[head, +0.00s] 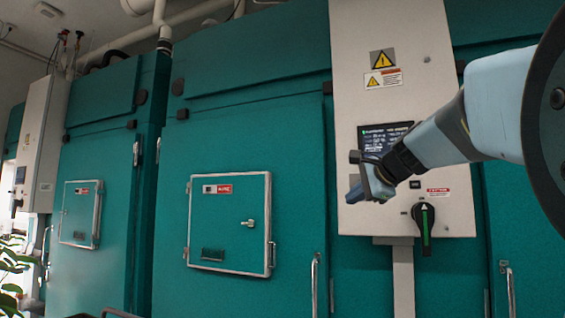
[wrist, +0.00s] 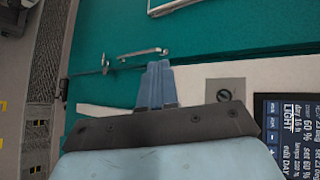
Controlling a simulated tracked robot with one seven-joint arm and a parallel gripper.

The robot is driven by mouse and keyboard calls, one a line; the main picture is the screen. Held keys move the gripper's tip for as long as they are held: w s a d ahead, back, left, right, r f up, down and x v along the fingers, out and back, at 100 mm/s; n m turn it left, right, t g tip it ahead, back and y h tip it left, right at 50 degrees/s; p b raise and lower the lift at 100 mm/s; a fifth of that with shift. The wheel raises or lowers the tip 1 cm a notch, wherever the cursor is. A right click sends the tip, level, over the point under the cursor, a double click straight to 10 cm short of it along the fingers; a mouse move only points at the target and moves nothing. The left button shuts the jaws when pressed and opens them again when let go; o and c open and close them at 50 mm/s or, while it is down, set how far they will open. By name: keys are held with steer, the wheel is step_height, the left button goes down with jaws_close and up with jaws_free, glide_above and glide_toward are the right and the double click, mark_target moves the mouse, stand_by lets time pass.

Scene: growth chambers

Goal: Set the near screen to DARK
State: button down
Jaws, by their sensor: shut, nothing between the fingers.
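The near screen (head: 398,134) is a dark panel with light text on the pale control box, partly hidden behind my arm. In the wrist view its display (wrist: 291,135) appears turned sideways at the right edge and is cut off. I can read "LIGHT", "edit DAY" and "60 %" there, with a column of small blue buttons (wrist: 271,135) along one side. My gripper (head: 356,190) is in front of the box, at the screen's lower left in the head view. Its blue fingers (wrist: 158,68) are together and empty. I cannot tell whether they touch anything.
A black rotary switch (head: 424,215) with a green mark sits below the screen. Teal chamber doors (head: 285,130) with a framed hatch (head: 229,222) and handles stand to the left. A farther control box (head: 38,140) is at far left, and plant leaves (head: 12,265) show at lower left.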

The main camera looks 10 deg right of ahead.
mark_target(380, 155)
steer(key=w+d+r+m+t, duration=0.2)
steer(key=d+r+m, duration=0.1)
steer(key=d+r, duration=0.2)
steer(key=w+d+r+m+t, duration=0.2)
steer(key=w+d+r+m, duration=0.1)
steer(key=r, duration=0.5)
steer(key=d+m, duration=0.1)
steer(key=d, duration=0.1)
steer(key=shift+w+d+r, duration=0.2)
steer(key=shift+w+d, duration=0.05)
steer(key=shift+d, duration=0.15)
steer(key=shift+w+d, duration=0.8)
steer(key=shift+w, duration=0.4)
steer(key=shift+w+d, duration=0.8)
steer(key=shift+w, duration=0.45)
steer(key=shift+w+d, duration=0.8)
steer(key=shift+w, duration=0.4)
steer(key=shift+w+d, duration=0.15)
steer(key=shift+w+d, duration=0.1)
steer(key=shift+w, duration=0.05)
steer(key=shift+w+d, duration=0.15)
steer(key=shift+w, duration=0.15)
steer(key=shift+s, duration=0.1)
steer(key=shift+s+a, duration=0.4)
steer(key=shift+s, duration=0.15)
